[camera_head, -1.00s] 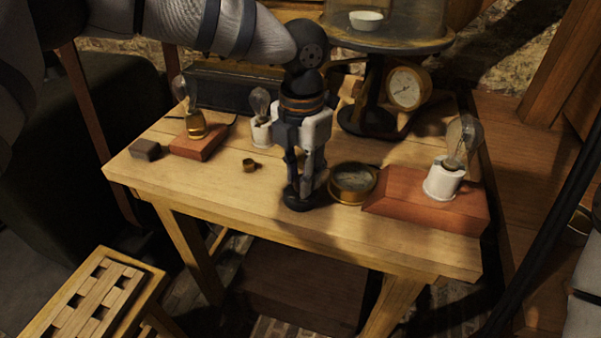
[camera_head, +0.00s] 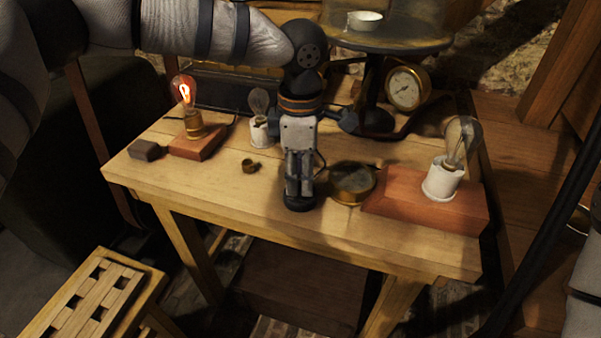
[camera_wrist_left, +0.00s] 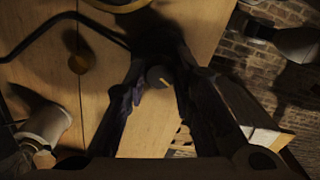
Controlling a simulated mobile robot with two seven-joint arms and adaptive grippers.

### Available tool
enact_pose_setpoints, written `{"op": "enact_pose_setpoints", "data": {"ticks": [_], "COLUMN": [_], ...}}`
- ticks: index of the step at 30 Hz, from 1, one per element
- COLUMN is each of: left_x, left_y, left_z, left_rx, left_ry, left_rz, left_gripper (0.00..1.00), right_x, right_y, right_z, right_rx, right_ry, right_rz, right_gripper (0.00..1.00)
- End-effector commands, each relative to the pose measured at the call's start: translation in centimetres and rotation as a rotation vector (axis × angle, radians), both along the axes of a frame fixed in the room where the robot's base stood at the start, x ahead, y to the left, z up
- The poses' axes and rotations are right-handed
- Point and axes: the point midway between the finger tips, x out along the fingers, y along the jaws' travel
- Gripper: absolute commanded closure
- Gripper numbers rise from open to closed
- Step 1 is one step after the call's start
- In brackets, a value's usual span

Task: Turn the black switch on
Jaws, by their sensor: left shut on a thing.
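The black switch (camera_head: 300,204) is a round knob on the wooden table, near the middle of its front edge. My left gripper (camera_head: 300,188) points straight down and is shut on the knob, hiding its upper part. In the left wrist view the dark knob (camera_wrist_left: 160,76), with a yellow mark on top, sits between the fingers. The bulb at the left (camera_head: 184,92), in a brass socket on a red-brown block, glows orange. My right gripper is not in view.
A round brass-rimmed instrument (camera_head: 352,184) stands just right of the switch. A large bulb (camera_head: 462,140) in a white socket stands on a red-brown base at the right. A small brass piece (camera_head: 250,165) and a dark block (camera_head: 146,150) lie to the left.

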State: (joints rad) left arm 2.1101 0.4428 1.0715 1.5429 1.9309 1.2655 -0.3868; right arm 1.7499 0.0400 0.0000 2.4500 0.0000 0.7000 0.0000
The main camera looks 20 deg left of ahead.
Motion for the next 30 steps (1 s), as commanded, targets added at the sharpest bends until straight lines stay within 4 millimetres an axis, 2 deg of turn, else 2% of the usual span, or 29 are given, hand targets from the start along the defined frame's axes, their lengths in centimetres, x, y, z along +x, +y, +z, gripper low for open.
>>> {"op": "enact_pose_setpoints", "data": {"ticks": [12,30], "left_x": [-0.01,-0.04], "left_y": [-0.05,-0.05], "left_z": [-0.03,-0.02], "left_rx": [-0.001,-0.001], "left_ry": [0.0,0.001], "left_rz": [-0.224,-0.276], "left_gripper": [1.0,1.0], "right_x": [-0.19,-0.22], "right_y": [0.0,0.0], "right_z": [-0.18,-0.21], "right_rx": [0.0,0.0], "right_ry": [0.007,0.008], "right_rz": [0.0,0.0], "right_gripper": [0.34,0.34]}}
